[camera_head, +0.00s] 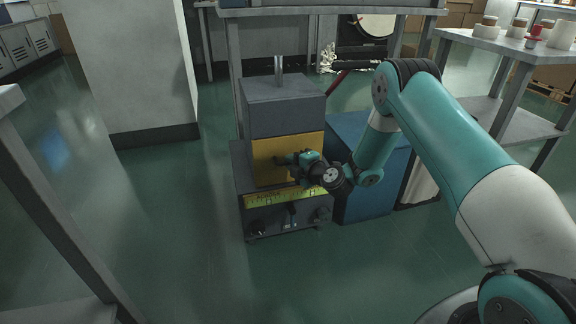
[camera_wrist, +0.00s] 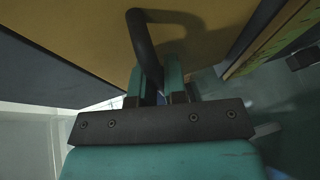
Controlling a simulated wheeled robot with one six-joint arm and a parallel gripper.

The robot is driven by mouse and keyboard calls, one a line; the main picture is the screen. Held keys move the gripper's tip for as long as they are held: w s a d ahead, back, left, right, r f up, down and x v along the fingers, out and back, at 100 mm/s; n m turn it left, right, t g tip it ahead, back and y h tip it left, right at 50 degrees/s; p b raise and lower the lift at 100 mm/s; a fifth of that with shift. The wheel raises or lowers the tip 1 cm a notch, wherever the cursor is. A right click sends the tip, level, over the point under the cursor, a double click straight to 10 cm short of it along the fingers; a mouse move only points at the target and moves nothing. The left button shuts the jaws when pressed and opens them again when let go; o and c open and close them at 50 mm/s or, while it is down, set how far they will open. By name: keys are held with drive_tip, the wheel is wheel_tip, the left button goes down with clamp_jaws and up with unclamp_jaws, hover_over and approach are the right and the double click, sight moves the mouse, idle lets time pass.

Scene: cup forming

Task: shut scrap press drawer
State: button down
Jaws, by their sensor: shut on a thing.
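The scrap press (camera_head: 282,95) is a dark grey block on a low base at the middle of the head view. Its drawer has a yellow front (camera_head: 268,150), facing the camera below the grey upper block. The yellow front also fills the top of the wrist view (camera_wrist: 80,25). A dark bar handle (camera_wrist: 143,42) stands out from it. My gripper (camera_head: 297,159) is at the front; its fingers (camera_wrist: 161,82) are shut on the handle. My gripper hides part of the front. I cannot tell exactly how far the drawer stands out.
A yellow scale strip (camera_head: 268,200) and dark knobs (camera_head: 258,228) are on the base below the drawer. A blue bin (camera_head: 365,200) stands close on the right. A white pillar (camera_head: 130,65) is at left. A table (camera_head: 485,42) with cups is at right. The floor in front is clear.

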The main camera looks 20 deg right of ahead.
drive_tip(key=c, duration=1.2)
unclamp_jaws()
drive_tip(key=shift+w+d, duration=0.1)
drive_tip(key=shift+w, duration=0.1)
drive_tip(key=shift+r, duration=0.1)
drive_tip(key=shift+r, duration=0.1)
drive_tip(key=shift+f+b+v, duration=0.2)
drive_tip(key=shift+b+v, duration=3.35)
drive_tip(key=shift+v, duration=0.85)
drive_tip(key=shift+f+b+v, duration=0.2)
drive_tip(key=shift+b+v, duration=3.3)
drive_tip(key=shift+v, duration=0.85)
drive_tip(key=shift+s, duration=0.1)
